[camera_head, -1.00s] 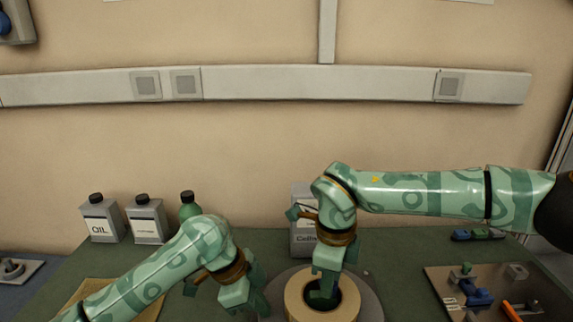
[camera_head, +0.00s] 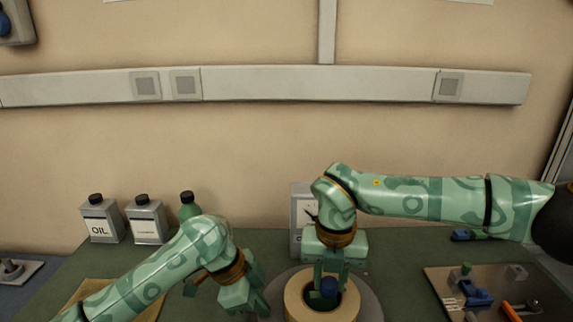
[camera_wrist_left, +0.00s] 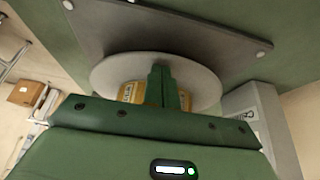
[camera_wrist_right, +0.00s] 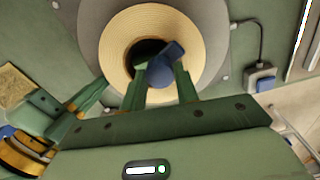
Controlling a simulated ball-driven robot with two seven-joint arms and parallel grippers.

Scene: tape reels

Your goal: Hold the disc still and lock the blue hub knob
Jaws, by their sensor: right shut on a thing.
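The grey disc (camera_head: 369,300) lies flat with a tan tape roll (camera_head: 294,299) on it. The blue hub knob (camera_head: 329,287) stands in the roll's dark centre hole. My right gripper (camera_head: 330,293) reaches down into the hole and is shut on the knob. In the right wrist view its fingers lie on either side of the knob (camera_wrist_right: 165,66). My left gripper (camera_head: 262,309) is at the disc's left side. In the left wrist view its fingers (camera_wrist_left: 164,72) are together in front of the disc (camera_wrist_left: 108,76) and roll; whether they touch is unclear.
An oil can (camera_head: 101,222), a second can (camera_head: 146,222) and a green bottle (camera_head: 189,206) stand at the back left. A box (camera_head: 299,207) is behind my right gripper. A tool board (camera_head: 443,284) with blue and orange parts lies at the right.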

